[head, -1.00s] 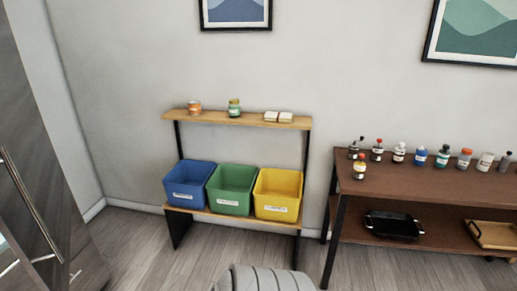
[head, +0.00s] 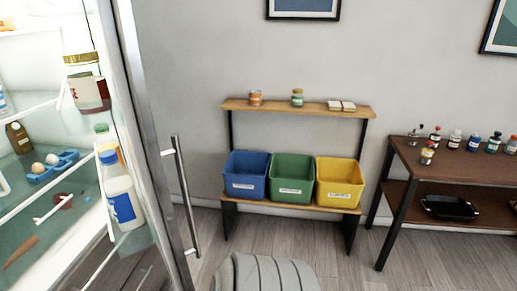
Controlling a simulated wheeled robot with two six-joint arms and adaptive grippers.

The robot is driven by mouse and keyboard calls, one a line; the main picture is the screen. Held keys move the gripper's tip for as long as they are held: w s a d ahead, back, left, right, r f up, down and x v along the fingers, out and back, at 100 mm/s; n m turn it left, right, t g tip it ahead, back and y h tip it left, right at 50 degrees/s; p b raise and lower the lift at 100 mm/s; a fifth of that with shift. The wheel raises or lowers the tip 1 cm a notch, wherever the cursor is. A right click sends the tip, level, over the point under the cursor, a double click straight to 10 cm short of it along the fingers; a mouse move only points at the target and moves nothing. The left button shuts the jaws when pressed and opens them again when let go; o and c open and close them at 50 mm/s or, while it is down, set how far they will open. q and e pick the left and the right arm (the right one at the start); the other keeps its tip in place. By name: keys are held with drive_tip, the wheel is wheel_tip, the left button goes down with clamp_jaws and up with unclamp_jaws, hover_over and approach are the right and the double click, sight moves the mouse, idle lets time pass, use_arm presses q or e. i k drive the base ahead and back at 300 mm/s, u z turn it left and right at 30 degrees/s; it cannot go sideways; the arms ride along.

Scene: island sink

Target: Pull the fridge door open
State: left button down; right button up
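The fridge door (head: 150,150) stands open at the left of the head view, seen near its edge. Its long metal handle (head: 187,200) is upright on the side facing the room, with nothing holding it. The lit fridge interior (head: 25,80) shows to the left of the door edge. A white bottle with a blue label (head: 120,195) and a jar with a gold lid (head: 88,85) stand near the door's inner side. Neither of my grippers is in view.
Eggs in a blue holder (head: 50,165) sit on a fridge shelf. A low rack (head: 290,108) with blue, green and yellow bins stands by the wall. A brown table (head: 455,165) with bottles is at the right.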

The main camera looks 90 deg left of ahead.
sight(112, 25)
drive_tip(key=k, duration=1.5)
